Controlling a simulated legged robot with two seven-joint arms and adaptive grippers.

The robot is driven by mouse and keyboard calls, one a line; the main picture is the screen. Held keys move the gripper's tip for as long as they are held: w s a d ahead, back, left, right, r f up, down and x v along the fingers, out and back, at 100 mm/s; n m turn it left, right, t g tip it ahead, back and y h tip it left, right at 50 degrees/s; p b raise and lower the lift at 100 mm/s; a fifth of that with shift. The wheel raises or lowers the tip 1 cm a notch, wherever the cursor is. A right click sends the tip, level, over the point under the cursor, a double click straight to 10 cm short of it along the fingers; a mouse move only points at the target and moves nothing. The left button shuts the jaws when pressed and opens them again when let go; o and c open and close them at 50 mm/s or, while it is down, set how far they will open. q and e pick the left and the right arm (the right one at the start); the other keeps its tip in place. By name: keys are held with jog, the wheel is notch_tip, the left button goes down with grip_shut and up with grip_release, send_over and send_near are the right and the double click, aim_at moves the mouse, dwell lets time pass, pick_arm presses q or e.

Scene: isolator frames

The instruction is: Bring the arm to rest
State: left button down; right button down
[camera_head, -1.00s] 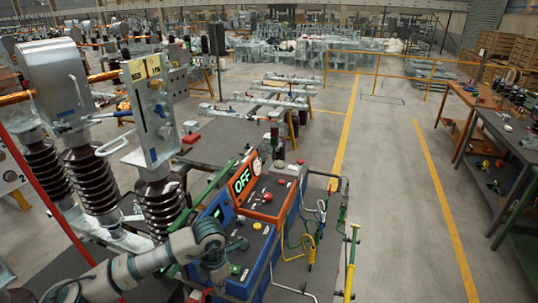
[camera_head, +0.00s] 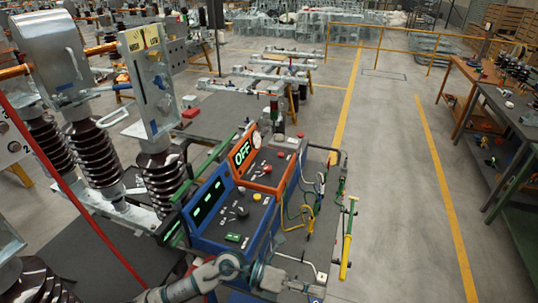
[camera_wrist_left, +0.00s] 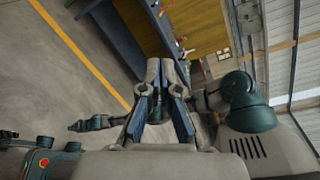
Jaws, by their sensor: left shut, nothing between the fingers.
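My left arm comes in at the bottom of the head view, grey and teal. Its gripper (camera_head: 318,284) is low, in front of the blue control box (camera_head: 262,232), near the cart's front right. In the left wrist view its two fingers (camera_wrist_left: 165,68) meet at the tips, with nothing between them. Whether it touches the cart cannot be told.
An orange box (camera_head: 267,172) showing "OFF" stands behind the blue box. A yellow-handled pole (camera_head: 347,245) and hanging cables are at the cart's right. Ribbed insulators (camera_head: 162,178) stand left. The floor right of the cart is clear, up to a workbench (camera_head: 505,135).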

pick_arm(q)
jog(key=w+a+r+n+t+h, duration=0.2)
jog(key=w+a+r+n+t, duration=0.15)
jog(key=n+t, duration=0.65)
jog(key=w+a+r+n+t+h, duration=0.1)
jog(key=w+a+r+n+t, duration=0.3)
jog(key=n+t, duration=0.6)
jog(key=w+a+f+n+y, duration=0.1)
jog(key=a+f+n+y, duration=0.75)
jog(key=f+n, duration=0.2)
jog(key=w+a+f+n+y, duration=0.2)
jog(key=a+f+n+y, duration=0.65)
jog(key=f, duration=0.35)
jog(key=s+a+f+n+g+y, duration=0.15)
jog(key=s+a+f+g, duration=0.35)
jog(key=s+f, duration=0.5)
jog(key=s+a+f+n+g, duration=0.25)
jog(key=s+f+g, duration=0.5)
jog(key=s, duration=0.55)
jog(key=s+f+g, duration=0.1)
jog(key=s+f, duration=0.1)
jog(key=f, duration=1.3)
jog(key=s+f, duration=0.2)
jog(key=f, duration=1.2)
jog(key=s+a+f+g, duration=0.1)
jog(key=s+a+f, duration=0.1)
jog(key=s+f, duration=1.2)
jog(key=shift+s+a, duration=0.4)
jog(key=shift+s, duration=0.6)
